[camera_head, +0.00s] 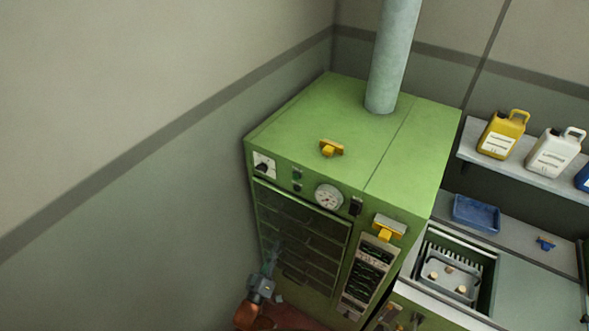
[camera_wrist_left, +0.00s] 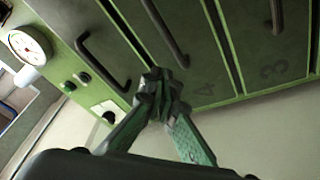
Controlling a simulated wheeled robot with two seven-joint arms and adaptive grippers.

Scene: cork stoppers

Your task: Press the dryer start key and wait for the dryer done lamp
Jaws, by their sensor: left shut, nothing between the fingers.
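The green dryer cabinet (camera_head: 300,125) stands against the wall in the head view. Its front panel carries two small dark green round fittings (camera_head: 297,181), one above the other, between a knob on a white plate (camera_head: 264,165) and a dial gauge (camera_head: 329,197). I cannot tell which fitting is the start key and which the lamp; neither looks lit. They also show in the left wrist view (camera_wrist_left: 76,81). My left gripper (camera_head: 270,262) is shut and empty, in front of the cabinet's dark door and below the panel. Its closed fingertips show in the left wrist view (camera_wrist_left: 160,84).
Dark bar handles (camera_wrist_left: 165,35) stick out from the cabinet front near the fingers. A yellow-handled item (camera_head: 331,148) lies on top, beside a grey duct (camera_head: 393,55). At right are a shelf with jugs (camera_head: 503,135), a blue tray (camera_head: 476,213) and a basket in a well (camera_head: 449,278).

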